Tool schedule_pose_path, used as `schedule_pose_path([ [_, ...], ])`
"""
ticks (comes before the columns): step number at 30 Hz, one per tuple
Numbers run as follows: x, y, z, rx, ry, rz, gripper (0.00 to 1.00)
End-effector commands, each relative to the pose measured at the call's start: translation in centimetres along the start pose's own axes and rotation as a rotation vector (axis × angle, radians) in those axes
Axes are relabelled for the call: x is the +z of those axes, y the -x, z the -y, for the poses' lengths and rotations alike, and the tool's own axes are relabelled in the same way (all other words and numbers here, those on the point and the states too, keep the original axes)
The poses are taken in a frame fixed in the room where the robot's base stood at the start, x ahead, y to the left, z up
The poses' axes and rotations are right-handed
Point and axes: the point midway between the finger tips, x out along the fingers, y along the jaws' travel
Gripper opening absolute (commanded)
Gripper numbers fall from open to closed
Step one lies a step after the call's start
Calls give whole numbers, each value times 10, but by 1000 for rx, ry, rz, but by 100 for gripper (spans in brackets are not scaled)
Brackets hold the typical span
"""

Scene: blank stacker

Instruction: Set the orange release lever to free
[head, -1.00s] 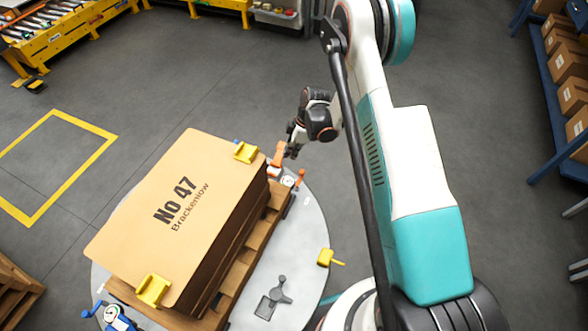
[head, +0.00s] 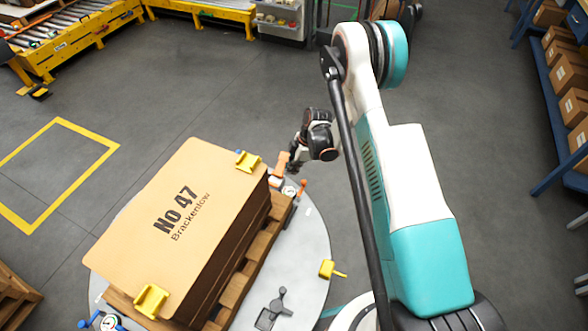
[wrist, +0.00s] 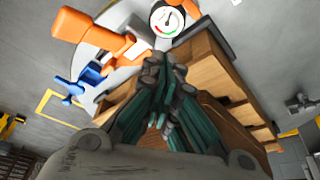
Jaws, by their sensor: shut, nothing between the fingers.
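The large orange lever (head: 281,163) stands at the far right corner of the pallet stack, on the round grey table. In the wrist view its thick orange handle (wrist: 85,28) reaches to the upper left from an orange base. A round gauge (wrist: 167,18) with a needle sits beside it. A smaller orange part (head: 301,184) stands on the gauge's other side. My gripper (head: 293,167) is shut and empty, close beside the large lever in the head view. In the wrist view the closed fingertips (wrist: 165,65) are below the gauge, right of the handle. I cannot tell whether they touch anything.
A blue lever (wrist: 75,88) is near the orange one. A yellow-handled part (head: 328,269) and a dark grey fitting (head: 272,310) occupy the table's right.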

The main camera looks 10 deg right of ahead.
Motion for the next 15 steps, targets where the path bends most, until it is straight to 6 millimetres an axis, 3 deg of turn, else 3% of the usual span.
schedule_pose_path([
  [12,1,-83,0,-1,1,0,0],
  [15,18,-75,0,1,-5,0,0],
])
